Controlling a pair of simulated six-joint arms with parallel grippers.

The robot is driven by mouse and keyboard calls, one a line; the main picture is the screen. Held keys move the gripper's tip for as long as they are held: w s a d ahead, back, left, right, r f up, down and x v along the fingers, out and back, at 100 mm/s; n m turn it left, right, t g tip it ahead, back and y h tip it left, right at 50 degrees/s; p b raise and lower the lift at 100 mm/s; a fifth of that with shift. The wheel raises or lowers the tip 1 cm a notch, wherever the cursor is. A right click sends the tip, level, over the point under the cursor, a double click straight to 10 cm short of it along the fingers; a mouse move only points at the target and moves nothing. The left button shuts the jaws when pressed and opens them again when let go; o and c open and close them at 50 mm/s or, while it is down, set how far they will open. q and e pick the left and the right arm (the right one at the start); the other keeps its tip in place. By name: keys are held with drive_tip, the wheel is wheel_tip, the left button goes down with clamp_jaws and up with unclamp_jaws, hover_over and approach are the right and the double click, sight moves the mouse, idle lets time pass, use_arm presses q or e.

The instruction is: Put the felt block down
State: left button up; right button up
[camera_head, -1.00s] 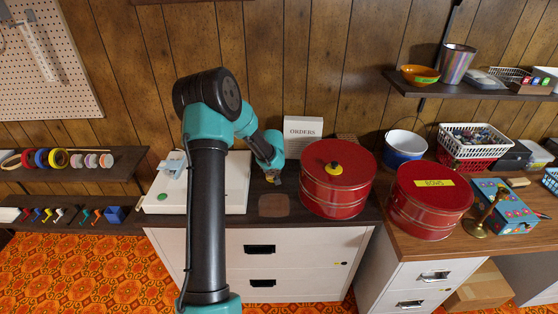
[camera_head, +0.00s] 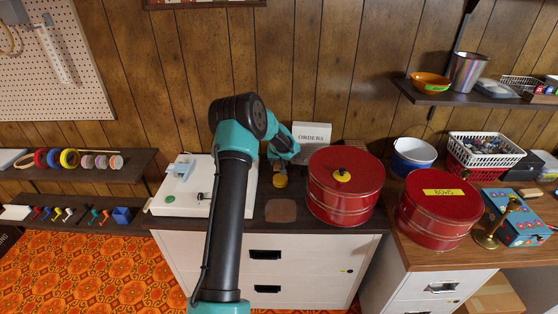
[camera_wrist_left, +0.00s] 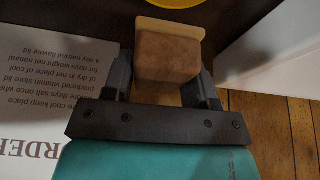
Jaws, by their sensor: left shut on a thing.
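My left gripper (camera_head: 281,163) is over the back of the dark cabinet top, just in front of the ORDERS card. In the left wrist view the felt block (camera_wrist_left: 167,57), brown with a pale, cream-coloured edge, sits between the two fingers of that gripper (camera_wrist_left: 165,78), which is shut on it. In the head view the block is too small and covered to make out clearly. A small round yellow thing (camera_head: 280,181) shows just below the gripper, and a yellow edge also shows at the top of the wrist view (camera_wrist_left: 180,2). My right gripper is not in view.
A brown square patch (camera_head: 281,210) lies bare on the cabinet top (camera_head: 262,220). A red tin (camera_head: 345,195) stands to its right, a white box (camera_head: 188,200) to its left. The white ORDERS card (camera_head: 312,143) stands behind. A second red tin (camera_head: 438,220) is further right.

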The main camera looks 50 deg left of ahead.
use_arm(q)
drive_tip(key=shift+w+a+f, duration=0.15)
drive_tip(key=shift+w+a, duration=0.9)
drive_tip(key=shift+a, duration=0.1)
drive_tip(key=shift+w+a+f, duration=0.15)
drive_tip(key=shift+w+a, duration=0.85)
drive_tip(key=shift+a, duration=0.15)
drive_tip(key=shift+w+a, duration=0.1)
drive_tip(key=shift+f, duration=1.75)
drive_tip(key=shift+f, duration=0.1)
drive_tip(key=o, duration=0.8)
drive_tip(key=shift+o, duration=0.2)
